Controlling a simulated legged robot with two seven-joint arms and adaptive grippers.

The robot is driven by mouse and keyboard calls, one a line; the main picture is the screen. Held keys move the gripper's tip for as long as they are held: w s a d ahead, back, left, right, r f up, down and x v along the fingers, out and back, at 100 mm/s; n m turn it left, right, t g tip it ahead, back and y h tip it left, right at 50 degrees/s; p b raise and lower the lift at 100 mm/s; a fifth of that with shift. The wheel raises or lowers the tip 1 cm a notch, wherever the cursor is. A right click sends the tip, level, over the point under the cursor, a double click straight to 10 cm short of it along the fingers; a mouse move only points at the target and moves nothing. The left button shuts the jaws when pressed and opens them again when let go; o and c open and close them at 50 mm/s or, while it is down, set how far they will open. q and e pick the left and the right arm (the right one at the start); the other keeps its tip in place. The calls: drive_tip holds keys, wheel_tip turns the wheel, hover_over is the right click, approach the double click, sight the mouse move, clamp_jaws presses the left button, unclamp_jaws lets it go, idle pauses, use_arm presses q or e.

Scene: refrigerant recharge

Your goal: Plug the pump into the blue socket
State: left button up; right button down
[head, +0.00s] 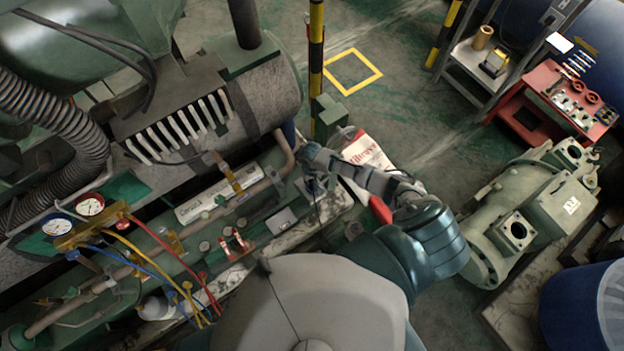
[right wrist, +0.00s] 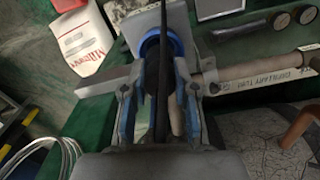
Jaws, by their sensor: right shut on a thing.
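My right gripper (head: 314,184) reaches over the far end of the green machine bench in the head view. In the right wrist view its blue-padded fingers (right wrist: 160,108) are closed around a dark plug with a black cable (right wrist: 162,75). The blue socket (right wrist: 175,47) shows as a blue ring on a grey plate, just beyond the fingertips and in line with the plug. The cable covers part of the ring, and I cannot tell whether plug and socket touch. In the head view the gripper hides the socket. The pump itself I cannot make out. My left gripper is not visible.
Gauges (head: 90,204) with red, yellow and blue hoses stand at the left. A pipe (head: 215,203) runs along the bench. A white-and-red bag (head: 368,152) lies beyond the gripper.

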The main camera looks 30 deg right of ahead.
drive_tip(key=shift+f+b, duration=0.7)
drive_tip(key=shift+f, duration=0.75)
drive_tip(key=c, duration=0.8)
unclamp_jaws()
wheel_tip(320, 180, up, 12)
drive_tip(key=shift+a, duration=0.1)
